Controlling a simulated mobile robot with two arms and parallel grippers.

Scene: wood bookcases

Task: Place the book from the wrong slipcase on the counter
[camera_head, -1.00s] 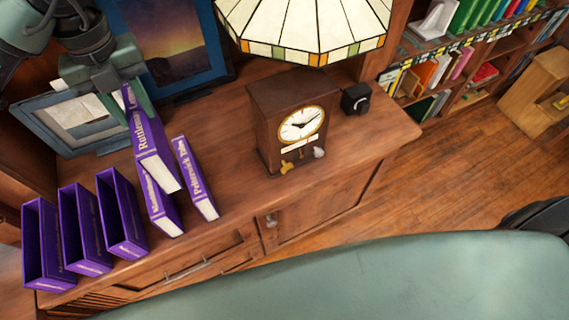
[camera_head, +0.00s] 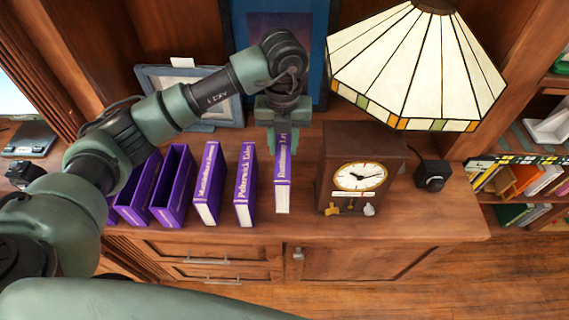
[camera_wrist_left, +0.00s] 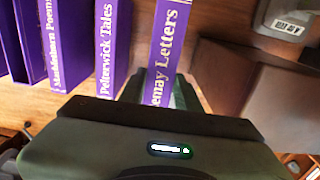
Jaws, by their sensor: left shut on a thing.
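My left gripper (camera_head: 283,118) is shut on a purple book (camera_head: 283,185) with its spine toward me. In the left wrist view the held book (camera_wrist_left: 168,50) reads "...emay Letters". It hangs upright at the counter (camera_head: 350,232), between the other books and the clock; I cannot tell whether it touches the counter. The Pelterwick Tales book (camera_head: 245,185) stands to its left, also in the wrist view (camera_wrist_left: 113,45). Another purple book (camera_head: 208,183) stands further left, reading "Poems" in the wrist view (camera_wrist_left: 62,40). Empty purple slipcases (camera_head: 173,188) stand at the far left, partly hidden by my arm.
A wooden clock (camera_head: 360,178) stands close to the right of the held book. A stained-glass lamp (camera_head: 415,70) hangs over the right side. A small black object (camera_head: 432,175) sits right of the clock. Picture frames (camera_head: 195,88) lean at the back.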

